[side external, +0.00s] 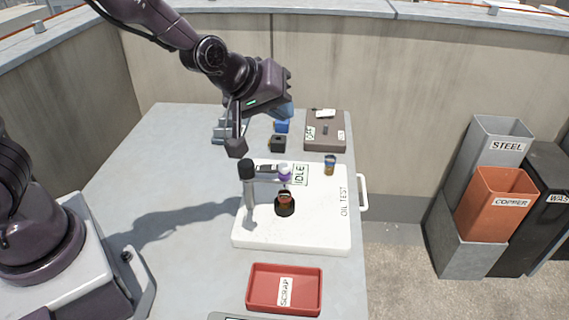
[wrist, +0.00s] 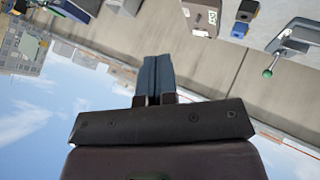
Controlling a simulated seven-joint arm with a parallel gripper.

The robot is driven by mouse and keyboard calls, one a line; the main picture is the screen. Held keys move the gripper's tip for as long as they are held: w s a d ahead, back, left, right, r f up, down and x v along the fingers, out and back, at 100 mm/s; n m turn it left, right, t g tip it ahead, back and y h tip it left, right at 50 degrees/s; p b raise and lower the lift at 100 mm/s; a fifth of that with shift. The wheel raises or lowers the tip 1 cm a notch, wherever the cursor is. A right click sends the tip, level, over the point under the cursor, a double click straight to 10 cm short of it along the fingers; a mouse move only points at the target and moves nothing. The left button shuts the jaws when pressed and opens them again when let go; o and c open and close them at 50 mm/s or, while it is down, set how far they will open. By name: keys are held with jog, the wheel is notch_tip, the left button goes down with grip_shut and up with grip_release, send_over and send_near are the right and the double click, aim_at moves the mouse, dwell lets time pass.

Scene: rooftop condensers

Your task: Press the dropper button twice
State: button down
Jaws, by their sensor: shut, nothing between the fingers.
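The oil test unit is a white board (side external: 300,240) on the table, with a dark-topped grey post (side external: 247,190) and a short arm. A purple knob (side external: 285,171) sits at the arm's end, seemingly the dropper button, beside an "IDLE" sign (side external: 300,175). A small dark cup with orange-brown contents (side external: 285,204) stands on the board below it. My gripper (side external: 286,110) is raised above the far part of the table, clear of the knob. Its blue-grey fingers are together and empty in the wrist view (wrist: 158,68). The dropper unit is not visible in the wrist view.
A red "SCRAP" tray (side external: 284,312) is in front of the board. A small jar (side external: 330,164) is at the board's far edge. A brown box (side external: 325,143), with an "OFF" sign, and small blue and black blocks stand behind. The table's left side is clear.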

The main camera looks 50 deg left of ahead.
aim_at(282, 164)
notch_tip(282, 164, down, 8)
jog(key=shift+f, duration=0.1)
dwell(0.4)
dwell(2.0)
jog(key=shift+f, duration=0.35)
jog(key=shift+f, duration=0.65)
dwell(0.5)
jog(key=shift+r, duration=1.05)
jog(key=shift+r, duration=0.15)
jog(key=shift+r, duration=2.4)
